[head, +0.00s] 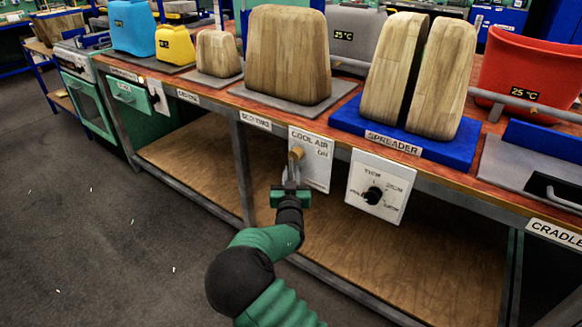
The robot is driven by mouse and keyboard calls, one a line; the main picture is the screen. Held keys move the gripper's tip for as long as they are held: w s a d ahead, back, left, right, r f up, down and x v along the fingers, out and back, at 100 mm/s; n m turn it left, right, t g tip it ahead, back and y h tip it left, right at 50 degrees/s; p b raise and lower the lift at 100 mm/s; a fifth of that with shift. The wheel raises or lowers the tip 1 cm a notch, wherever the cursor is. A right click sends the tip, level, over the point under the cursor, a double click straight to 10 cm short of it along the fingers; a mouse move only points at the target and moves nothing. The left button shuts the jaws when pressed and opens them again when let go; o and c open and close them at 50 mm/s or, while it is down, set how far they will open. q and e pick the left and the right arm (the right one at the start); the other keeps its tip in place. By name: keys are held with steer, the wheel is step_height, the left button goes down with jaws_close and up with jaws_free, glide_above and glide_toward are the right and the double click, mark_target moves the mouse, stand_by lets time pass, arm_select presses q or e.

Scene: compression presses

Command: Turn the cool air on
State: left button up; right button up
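The white COOL AIR panel (318,172) hangs on the front of the bench, with the word ON at its upper part. A small brass-coloured switch (296,153) sticks out at its left side. My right gripper (291,172) is right in front of the panel, with its fingertips at or just below the switch. The fingers look close together, but I cannot tell whether they touch or grip the switch. The fingers and green gripper body cover the panel's lower left edge. My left gripper is not in view.
A white dial panel (378,187) with a black knob hangs just right of the COOL AIR panel. The blue SPREADER base (440,150) and wooden blocks (288,55) stand on the bench above. A wooden lower shelf (390,260) lies below. Open floor (90,230) is at left.

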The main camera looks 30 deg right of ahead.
steer(key=shift+a+r, duration=0.15)
steer(key=shift+c, duration=0.7)
jaws_close()
stand_by(0.6)
